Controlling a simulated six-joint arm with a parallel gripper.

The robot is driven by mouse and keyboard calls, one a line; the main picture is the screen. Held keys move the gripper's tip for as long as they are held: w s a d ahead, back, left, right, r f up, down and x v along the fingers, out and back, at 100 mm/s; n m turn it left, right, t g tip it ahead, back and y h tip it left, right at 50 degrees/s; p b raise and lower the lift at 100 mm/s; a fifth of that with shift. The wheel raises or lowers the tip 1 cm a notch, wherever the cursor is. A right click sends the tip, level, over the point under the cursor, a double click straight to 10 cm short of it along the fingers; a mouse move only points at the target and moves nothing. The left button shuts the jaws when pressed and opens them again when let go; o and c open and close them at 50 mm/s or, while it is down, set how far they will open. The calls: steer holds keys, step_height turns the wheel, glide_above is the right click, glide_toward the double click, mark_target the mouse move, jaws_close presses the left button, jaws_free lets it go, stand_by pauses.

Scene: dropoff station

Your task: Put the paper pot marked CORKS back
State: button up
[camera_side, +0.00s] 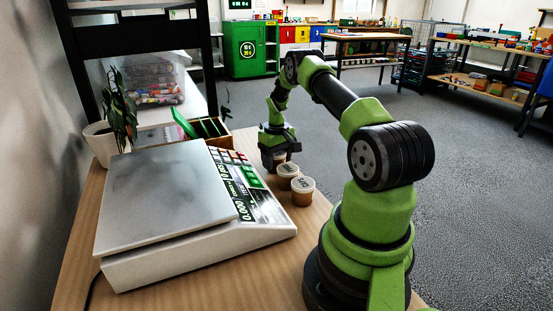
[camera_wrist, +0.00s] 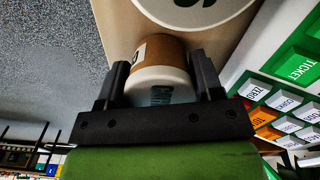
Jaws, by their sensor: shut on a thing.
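My gripper (camera_wrist: 161,76) is shut on a brown paper pot (camera_wrist: 160,50) with a white lid; the dark lettering on the lid is partly cut off by the gripper and looks like it starts with CO. In the side view my gripper (camera_side: 279,153) is at the far end of a short row of pots, with the held pot mostly hidden under it. Two more lidded pots stand on the wooden bench, a middle pot (camera_side: 288,172) and a near pot (camera_side: 302,191); their lid lettering is too small to read. Whether the held pot touches the bench I cannot tell.
A counting scale (camera_side: 170,195) with a flat steel pan and keypad stands left of the pots. The bench edge (camera_side: 318,178) is close right of the pots.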

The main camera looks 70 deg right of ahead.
steer(key=shift+f, duration=0.15)
steer(key=o, duration=1.1)
